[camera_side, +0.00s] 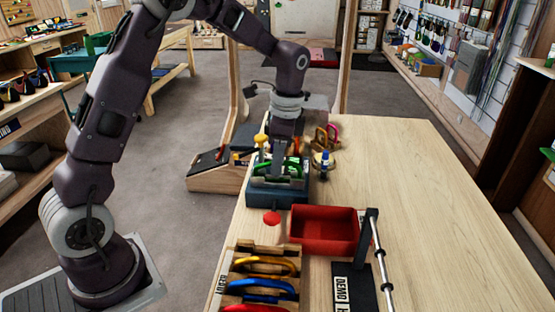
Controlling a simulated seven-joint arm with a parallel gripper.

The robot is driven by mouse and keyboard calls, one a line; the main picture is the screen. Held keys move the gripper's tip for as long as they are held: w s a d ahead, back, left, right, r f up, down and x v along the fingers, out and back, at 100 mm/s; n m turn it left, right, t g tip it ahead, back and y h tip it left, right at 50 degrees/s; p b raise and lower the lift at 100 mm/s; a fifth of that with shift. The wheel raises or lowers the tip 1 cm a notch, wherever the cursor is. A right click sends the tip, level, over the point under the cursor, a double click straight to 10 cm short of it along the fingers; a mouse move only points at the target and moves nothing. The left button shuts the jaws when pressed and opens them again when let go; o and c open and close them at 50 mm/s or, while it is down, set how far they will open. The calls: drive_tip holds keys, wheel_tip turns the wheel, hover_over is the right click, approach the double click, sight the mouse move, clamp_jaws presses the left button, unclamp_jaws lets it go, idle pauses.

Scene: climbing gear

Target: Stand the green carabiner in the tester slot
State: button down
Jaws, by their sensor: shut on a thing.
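The green carabiner (293,168) shows at the lower end of my arm, at the dark teal tester (277,192) on the table's left side. My gripper (278,168) points down over the tester and is shut on the green carabiner. The carabiner is low, at the level of the tester's top. The jaws and the tester's upper parts hide much of it and the slot, so I cannot tell whether it is seated in the slot.
A red tray (325,252) lies in front of the tester. A wooden rack (232,265) holds several coloured carabiners. A demo stand (371,240) with a metal bar is right of the tray. A small blue-capped bottle (325,166) stands beside the tester. The table's right side is clear.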

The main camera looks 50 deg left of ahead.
drive_tip(key=shift+f, duration=0.1)
drive_tip(key=c, duration=1.4)
unclamp_jaws()
drive_tip(key=s+d+r+n+t, duration=0.1)
drive_tip(key=s+d+r, duration=0.15)
drive_tip(key=r, duration=0.45)
drive_tip(key=s+d+r+n+t, duration=0.1)
drive_tip(key=s+r, duration=0.3)
drive_tip(key=r, duration=0.2)
drive_tip(key=s+d+n+t, duration=0.2)
drive_tip(key=s+n, duration=0.1)
drive_tip(key=s, duration=0.6)
drive_tip(key=s+d+n+t+h, duration=0.1)
drive_tip(key=s+n, duration=0.3)
drive_tip(key=s, duration=0.5)
drive_tip(key=shift+s+d+f+t, duration=0.2)
drive_tip(key=shift+d+t, duration=0.15)
drive_tip(key=shift+t, duration=0.45)
